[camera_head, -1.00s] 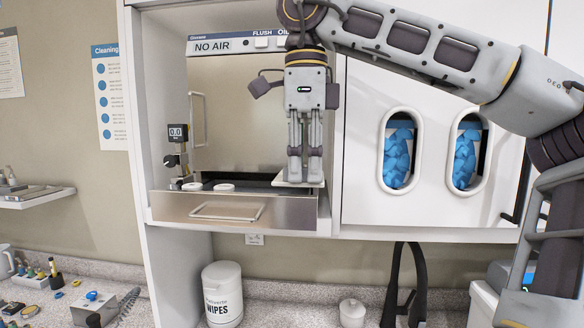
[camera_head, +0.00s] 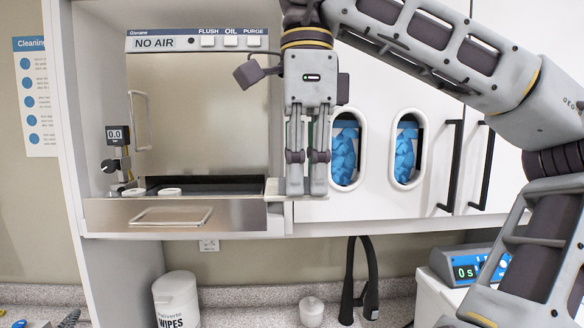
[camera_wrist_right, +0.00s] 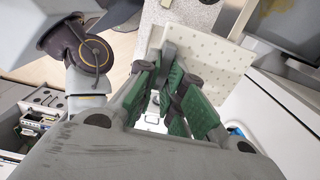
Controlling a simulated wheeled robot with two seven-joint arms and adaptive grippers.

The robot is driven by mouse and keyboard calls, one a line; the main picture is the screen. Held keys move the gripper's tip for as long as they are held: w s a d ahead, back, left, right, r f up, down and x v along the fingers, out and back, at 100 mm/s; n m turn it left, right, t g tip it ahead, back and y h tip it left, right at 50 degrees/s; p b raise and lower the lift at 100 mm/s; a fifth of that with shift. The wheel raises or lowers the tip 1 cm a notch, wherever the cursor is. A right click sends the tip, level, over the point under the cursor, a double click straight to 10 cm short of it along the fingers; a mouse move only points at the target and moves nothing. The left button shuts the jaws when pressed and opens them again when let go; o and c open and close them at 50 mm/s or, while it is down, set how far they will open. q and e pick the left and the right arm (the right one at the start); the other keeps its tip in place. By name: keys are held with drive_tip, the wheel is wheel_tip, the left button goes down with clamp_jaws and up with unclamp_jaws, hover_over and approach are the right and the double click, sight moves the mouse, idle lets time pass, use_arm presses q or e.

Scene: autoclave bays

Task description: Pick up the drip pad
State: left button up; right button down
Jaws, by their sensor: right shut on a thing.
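The drip pad (camera_wrist_right: 222,62) is a pale, dotted flat sheet. In the right wrist view it extends beyond the green-lined fingers of my right gripper (camera_wrist_right: 172,92), which are shut on it. In the head view my right gripper (camera_head: 306,190) points down in front of the right edge of the handpiece machine. A small light part of the pad (camera_head: 271,187) shows left of the fingers, and the rest is hard to make out. My left gripper is in neither view.
The steel machine (camera_head: 200,215) labelled NO AIR has a dark tray, small white discs and a gauge (camera_head: 118,135). White cabinet doors with two glove openings (camera_head: 346,150) stand at right. Below are a wipes tub (camera_head: 177,300), a small white jar (camera_head: 312,312) and a black tap (camera_head: 360,285).

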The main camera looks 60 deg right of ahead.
drive_tip(key=shift+s+a, duration=0.1)
drive_tip(key=shift+s, duration=0.75)
